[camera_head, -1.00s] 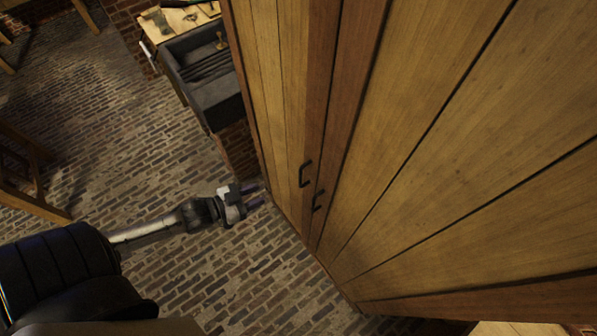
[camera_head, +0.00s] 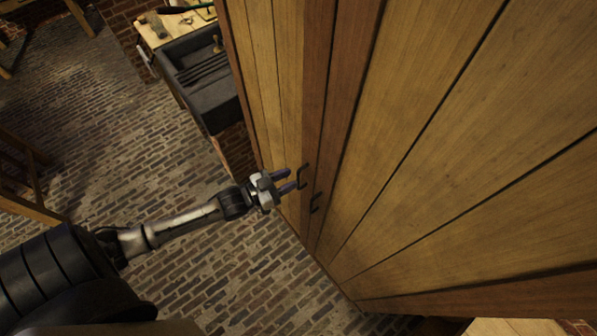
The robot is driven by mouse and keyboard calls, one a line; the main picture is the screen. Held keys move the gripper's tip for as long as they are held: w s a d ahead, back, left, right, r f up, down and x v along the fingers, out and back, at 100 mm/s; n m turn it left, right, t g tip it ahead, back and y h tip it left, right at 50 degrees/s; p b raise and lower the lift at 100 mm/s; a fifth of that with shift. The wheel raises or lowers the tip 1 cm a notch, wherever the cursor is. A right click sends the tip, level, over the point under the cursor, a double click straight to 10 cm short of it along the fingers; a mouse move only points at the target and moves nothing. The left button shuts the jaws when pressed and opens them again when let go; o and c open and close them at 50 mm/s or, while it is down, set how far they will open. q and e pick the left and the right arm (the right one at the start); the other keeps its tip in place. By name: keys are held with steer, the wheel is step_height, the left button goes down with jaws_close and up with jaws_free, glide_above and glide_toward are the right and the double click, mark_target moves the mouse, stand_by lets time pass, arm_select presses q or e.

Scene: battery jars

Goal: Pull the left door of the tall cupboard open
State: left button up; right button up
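The tall cupboard's left door (camera_head: 265,80) is made of light planks with a darker edge. It looks shut against the right door (camera_head: 440,130). A dark handle (camera_head: 304,177) sits on the left door near the seam, and another dark handle (camera_head: 316,203) sits on the right door. My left gripper (camera_head: 289,180) is open, its two fingers apart and pointing at the left door's handle. The fingertips are very close to this handle; I cannot tell if they touch it. My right gripper is not in view.
A dark sink (camera_head: 203,85) and a wooden worktop (camera_head: 172,28) stand beyond the cupboard's left side. A wooden frame (camera_head: 25,180) stands at the left edge. The brick floor (camera_head: 130,130) between them is clear.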

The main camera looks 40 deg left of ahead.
mark_target(298, 175)
arm_select(q)
steer(key=shift+x, duration=1.85)
jaws_close()
